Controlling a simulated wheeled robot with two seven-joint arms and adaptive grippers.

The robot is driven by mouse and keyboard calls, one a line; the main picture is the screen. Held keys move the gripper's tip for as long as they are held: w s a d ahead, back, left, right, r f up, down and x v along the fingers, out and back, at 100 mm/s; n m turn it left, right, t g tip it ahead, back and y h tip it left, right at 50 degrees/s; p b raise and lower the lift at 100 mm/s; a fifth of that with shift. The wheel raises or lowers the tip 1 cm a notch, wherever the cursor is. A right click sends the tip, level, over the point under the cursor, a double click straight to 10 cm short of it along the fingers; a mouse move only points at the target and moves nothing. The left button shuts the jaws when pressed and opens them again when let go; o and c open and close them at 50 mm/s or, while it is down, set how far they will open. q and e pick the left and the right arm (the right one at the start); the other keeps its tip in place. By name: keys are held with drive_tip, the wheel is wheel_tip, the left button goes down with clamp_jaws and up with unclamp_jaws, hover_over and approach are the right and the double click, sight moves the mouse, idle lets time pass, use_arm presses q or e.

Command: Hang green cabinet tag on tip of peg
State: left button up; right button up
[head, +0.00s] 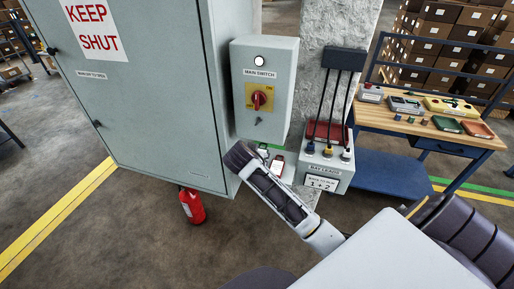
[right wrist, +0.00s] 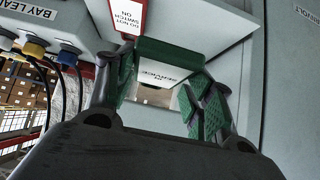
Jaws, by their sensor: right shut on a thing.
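The green cabinet tag (right wrist: 180,55) shows in the right wrist view, with a white label whose upside-down print seems to read "SERVICE". My right gripper (right wrist: 165,90) is shut on it, one green-padded finger at each side. In the head view my right gripper (head: 240,156) is just below the grey main switch box (head: 264,90), by the cabinet's edge. A sliver of green shows beside it there. A red and white "DO NOT SWITCH ON" tag (right wrist: 129,16) is close left of the green tag in the wrist view. I cannot make out the peg tip. My left gripper is not in view.
The tall grey cabinet (head: 140,80) stands left of my right gripper. The "BAY LEADS" box (head: 325,170) with several plugs and cables is close on the right. A fire extinguisher (head: 192,206) stands below. A wooden-topped bench (head: 385,119) with trays is farther right.

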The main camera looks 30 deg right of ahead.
drive_tip(key=shift+s+f+t+b, duration=0.1)
drive_tip(key=shift+f+t+b, duration=0.2)
drive_tip(key=shift+f+b, duration=0.3)
drive_tip(key=s+a+f+t+h+b, duration=0.1)
drive_tip(key=a+f+t+h+b, duration=0.3)
drive_tip(key=a+f+b, duration=0.55)
drive_tip(key=s+r+m+g+h, duration=0.1)
drive_tip(key=s+r+m+h, duration=0.2)
drive_tip(key=r+h, duration=0.5)
wheel_tip(320, 180, up, 10)
drive_tip(key=shift+s+a+f, duration=0.2)
drive_tip(key=shift+s+a, duration=0.15)
drive_tip(key=shift+s, duration=0.05)
drive_tip(key=shift+h, duration=0.5)
drive_tip(key=shift+w+d, duration=0.25)
